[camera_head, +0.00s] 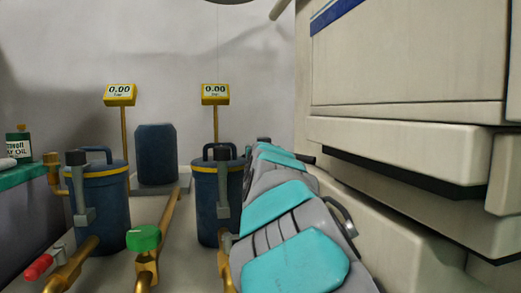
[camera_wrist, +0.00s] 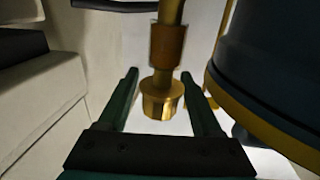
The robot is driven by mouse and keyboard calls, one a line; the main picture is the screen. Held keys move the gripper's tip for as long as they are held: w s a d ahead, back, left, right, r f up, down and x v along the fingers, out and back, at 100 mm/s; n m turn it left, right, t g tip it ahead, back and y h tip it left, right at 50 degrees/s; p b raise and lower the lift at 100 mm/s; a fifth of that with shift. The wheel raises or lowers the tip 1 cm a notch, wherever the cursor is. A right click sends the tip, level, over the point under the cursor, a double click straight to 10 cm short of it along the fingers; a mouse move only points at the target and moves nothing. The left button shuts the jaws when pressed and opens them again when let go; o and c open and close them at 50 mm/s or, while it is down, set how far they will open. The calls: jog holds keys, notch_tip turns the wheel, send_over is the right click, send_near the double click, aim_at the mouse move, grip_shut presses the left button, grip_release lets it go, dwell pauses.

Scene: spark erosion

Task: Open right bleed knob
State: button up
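In the wrist view a faceted brass knob (camera_wrist: 162,98) on a brass stem with a copper-coloured collar (camera_wrist: 167,45) lies between the two dark green fingers of my gripper (camera_wrist: 160,75). The fingers are apart, with a visible gap on each side of the knob. The right blue canister (camera_head: 208,205) stands in the head view; a blue canister with a yellow band (camera_wrist: 275,70) is close at the right in the wrist view. In the head view my turquoise and grey arm reaches forward beside the right canister, and the knob and fingertips are hidden.
A left blue canister (camera_head: 100,205) stands across the brass pipe with a green handle (camera_head: 143,238). A red handle (camera_head: 38,267) is at lower left. Two yellow gauges (camera_head: 120,94) (camera_head: 215,94) read 0.00. A large beige machine (camera_head: 405,65) closes off the right side.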

grip_shut()
dwell(0.3)
jog(key=y+b, duration=0.1)
jog(key=b, duration=0.2)
jog(key=shift+a+f+n, duration=0.15)
jog(key=shift+f+n, duration=0.05)
jog(key=shift+n, duration=0.1)
jog(key=n+g+y+b, duration=0.1)
jog(key=n+y, duration=0.1)
jog(key=y, duration=0.1)
jog(key=a+n+g+y+b, duration=0.1)
jog(key=n+g+y+b, duration=0.1)
jog(key=y, duration=0.1)
jog(key=n+g+y+b, duration=0.1)
jog(key=n+g+y, duration=0.1)
jog(key=y, duration=0.1)
jog(key=shift+s+a+r+n+b, duration=0.15)
jog(key=shift+s+r+n+b, duration=0.15)
jog(key=shift+s+b, duration=0.1)
jog(key=shift+s+g, duration=0.1)
jog(key=shift+g, duration=0.2)
jog(key=shift+o, duration=0.6)
grip_release()
